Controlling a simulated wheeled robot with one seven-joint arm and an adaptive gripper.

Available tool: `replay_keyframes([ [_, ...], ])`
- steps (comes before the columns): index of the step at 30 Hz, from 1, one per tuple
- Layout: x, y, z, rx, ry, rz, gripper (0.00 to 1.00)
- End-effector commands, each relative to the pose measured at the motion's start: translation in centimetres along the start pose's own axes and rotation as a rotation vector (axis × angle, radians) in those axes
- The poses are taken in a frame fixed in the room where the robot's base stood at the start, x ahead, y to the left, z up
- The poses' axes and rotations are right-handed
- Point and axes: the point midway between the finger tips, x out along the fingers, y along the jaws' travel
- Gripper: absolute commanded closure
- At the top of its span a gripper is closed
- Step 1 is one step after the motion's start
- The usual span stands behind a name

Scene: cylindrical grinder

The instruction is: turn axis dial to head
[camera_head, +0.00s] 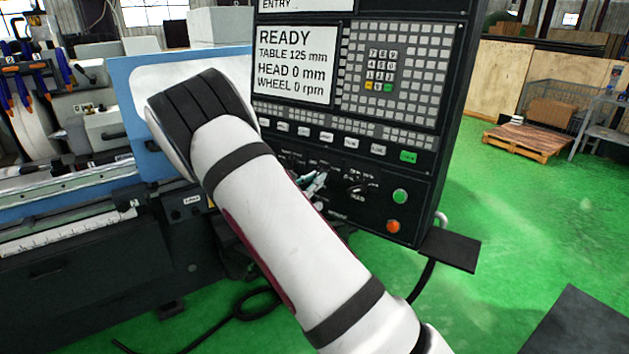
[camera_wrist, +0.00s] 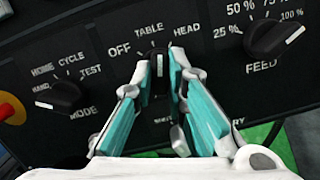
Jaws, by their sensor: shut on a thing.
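The axis dial (camera_wrist: 160,80) is a dark knob on the black panel, with OFF, TABLE and HEAD printed around it. In the head view my gripper (camera_head: 313,183) is at the lower panel, partly behind my white arm, and the dial cannot be made out there. The screen (camera_head: 292,66) reads READY, TABLE 125 mm, HEAD 0 mm, WHEEL 0 rpm.
The mode dial (camera_wrist: 65,95) is left of my gripper and the feed dial (camera_wrist: 268,38) is right. A red button (camera_wrist: 12,108) is at the far left. Green (camera_head: 400,196) and orange (camera_head: 393,227) buttons sit on the lower right panel. A dark shelf (camera_head: 450,250) juts out below.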

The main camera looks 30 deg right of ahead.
Motion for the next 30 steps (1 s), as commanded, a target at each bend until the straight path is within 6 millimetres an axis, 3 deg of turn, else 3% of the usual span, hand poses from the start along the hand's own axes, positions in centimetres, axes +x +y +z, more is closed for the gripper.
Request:
replay_keyframes([
  [15,-0.08,0.1,0.07,0.344,0.0,-0.061,1.0],
  [30,-0.06,0.09,-0.01,0.421,0.001,-0.076,1.0],
])
